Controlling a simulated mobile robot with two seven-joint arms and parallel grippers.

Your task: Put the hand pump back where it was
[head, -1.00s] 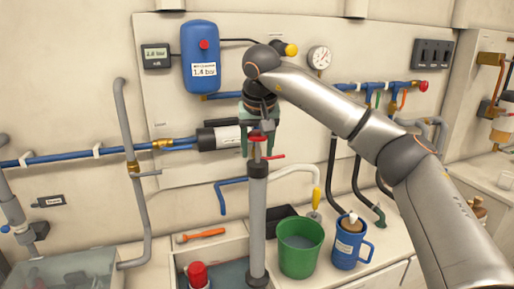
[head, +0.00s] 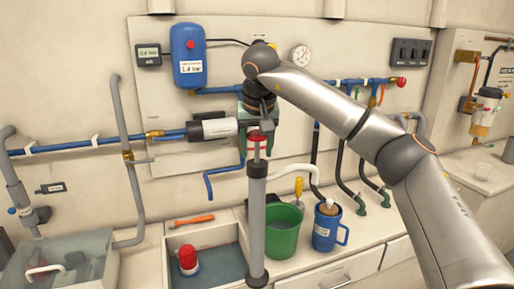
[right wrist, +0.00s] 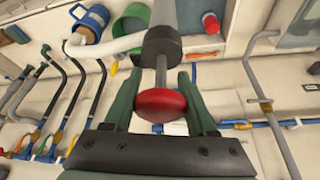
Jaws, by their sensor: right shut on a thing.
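The hand pump (head: 257,220) is a grey upright tube with a red knob on top and a white curved spout pointing right. My right gripper (head: 257,128) comes down over its top and is shut on it. In the right wrist view the red knob (right wrist: 160,105) and thin rod sit between the green fingers, with the black collar (right wrist: 162,46) beyond. The pump's foot shows in front of the counter and basin edge; I cannot tell whether it touches anything. My left gripper is not in view.
A green bucket (head: 282,232) and a blue jug (head: 325,228) stand right of the pump. A basin (head: 225,231) holding a red-capped item (head: 188,260) is left of it. A clear box (head: 90,262) stands far left. Blue pipes and a blue tank (head: 188,58) are on the wall.

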